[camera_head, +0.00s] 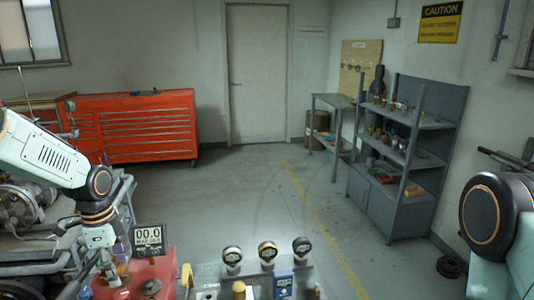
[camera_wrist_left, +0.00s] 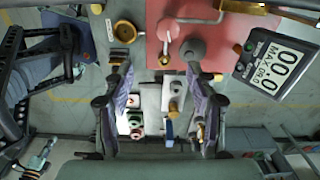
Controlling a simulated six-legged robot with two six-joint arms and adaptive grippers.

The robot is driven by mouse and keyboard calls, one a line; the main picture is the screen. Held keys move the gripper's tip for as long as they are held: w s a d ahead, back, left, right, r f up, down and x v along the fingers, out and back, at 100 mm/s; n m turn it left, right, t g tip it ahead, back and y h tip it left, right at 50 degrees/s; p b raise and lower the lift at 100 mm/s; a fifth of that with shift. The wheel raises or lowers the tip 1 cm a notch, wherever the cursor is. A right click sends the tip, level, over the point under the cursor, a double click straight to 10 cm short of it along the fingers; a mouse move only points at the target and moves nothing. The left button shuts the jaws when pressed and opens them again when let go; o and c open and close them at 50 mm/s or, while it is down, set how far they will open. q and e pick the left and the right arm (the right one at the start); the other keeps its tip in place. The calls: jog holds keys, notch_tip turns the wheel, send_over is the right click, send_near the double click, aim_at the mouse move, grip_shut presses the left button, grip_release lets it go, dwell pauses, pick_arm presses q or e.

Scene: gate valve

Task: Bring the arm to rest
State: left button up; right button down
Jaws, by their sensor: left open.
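My left arm (camera_head: 42,150) comes in from the left, bent down at the elbow. My left gripper (camera_head: 103,274) points down beside a red box with a digital display (camera_head: 148,238) that reads 00.0. In the left wrist view my left gripper (camera_wrist_left: 157,62) is open, its two fingers wide apart with nothing held between them. A red panel (camera_wrist_left: 235,40) and the display (camera_wrist_left: 276,70) lie beyond and right of the fingertips. My right arm (camera_head: 488,212) shows at the right edge; its gripper is out of view. The gate valve cannot be told with certainty.
Three round gauges (camera_head: 267,252) stand on a bench at the bottom centre. Pipework and machinery (camera_head: 25,205) fill the lower left, close to my left arm. A red tool cabinet (camera_head: 137,125), grey shelves (camera_head: 412,135) and a door (camera_head: 258,75) stand farther back. The middle floor is clear.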

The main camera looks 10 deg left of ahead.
pick_arm(q)
jog(key=s+d+f+n+h, duration=0.1)
jog(key=s+d+f+n, duration=0.6)
jog(key=s+d+f, duration=0.8)
jog(key=s+d+f+n, duration=0.1)
jog(key=s+n, duration=0.1)
jog(key=s, duration=0.4)
jog(key=s+d+f+n+y, duration=0.1)
jog(key=s+n, duration=0.2)
jog(key=s, duration=0.3)
jog(key=s+d+f+n, duration=0.1)
jog(key=s+f+n, duration=0.1)
jog(key=s, duration=0.3)
notch_tip(320, 180, down, 18)
jog(key=b, duration=1.8)
jog(key=shift+w+a, duration=0.15)
jog(key=shift+r, duration=0.15)
jog(key=shift+a, duration=0.1)
